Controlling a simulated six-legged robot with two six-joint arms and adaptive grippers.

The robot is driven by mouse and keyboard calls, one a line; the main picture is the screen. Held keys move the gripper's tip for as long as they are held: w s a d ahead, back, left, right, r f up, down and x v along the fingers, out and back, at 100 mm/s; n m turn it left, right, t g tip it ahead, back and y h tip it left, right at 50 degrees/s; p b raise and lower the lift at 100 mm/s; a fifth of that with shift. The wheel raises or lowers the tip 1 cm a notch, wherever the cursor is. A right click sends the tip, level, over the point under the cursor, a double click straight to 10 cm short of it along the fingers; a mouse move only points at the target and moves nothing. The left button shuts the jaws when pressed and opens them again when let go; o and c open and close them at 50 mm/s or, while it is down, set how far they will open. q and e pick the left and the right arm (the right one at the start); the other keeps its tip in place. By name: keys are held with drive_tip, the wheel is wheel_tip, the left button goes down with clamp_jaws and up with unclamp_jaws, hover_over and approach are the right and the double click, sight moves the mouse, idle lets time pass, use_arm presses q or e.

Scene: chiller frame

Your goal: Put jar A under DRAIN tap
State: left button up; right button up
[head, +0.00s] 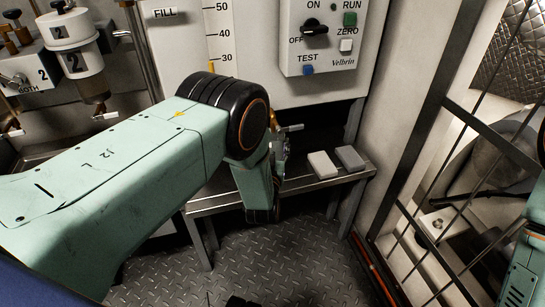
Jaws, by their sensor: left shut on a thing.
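My left arm reaches in from the left, and its dark joint and wrist cover most of my left gripper (281,156). The gripper is at the wall behind the left part of the metal shelf (325,184). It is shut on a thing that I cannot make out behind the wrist. A small metal tap lever (292,128) shows just above it; I see no DRAIN label. I cannot identify jar A in this view. A part of my right arm shows at the right edge, but its gripper is out of view.
A white block (322,165) and a grey block (350,158) lie on the shelf. A control box (322,40) with a knob and buttons hangs above. A barred frame (430,165) closes the right side.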

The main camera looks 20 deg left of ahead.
use_arm(q)
wheel_tip(320, 180, down, 3)
drive_tip(key=shift+f+b, duration=0.1)
drive_tip(key=shift+b, duration=0.5)
drive_tip(key=shift+s, duration=0.1)
drive_tip(key=o, duration=1.2)
drive_tip(key=shift+c, duration=0.2)
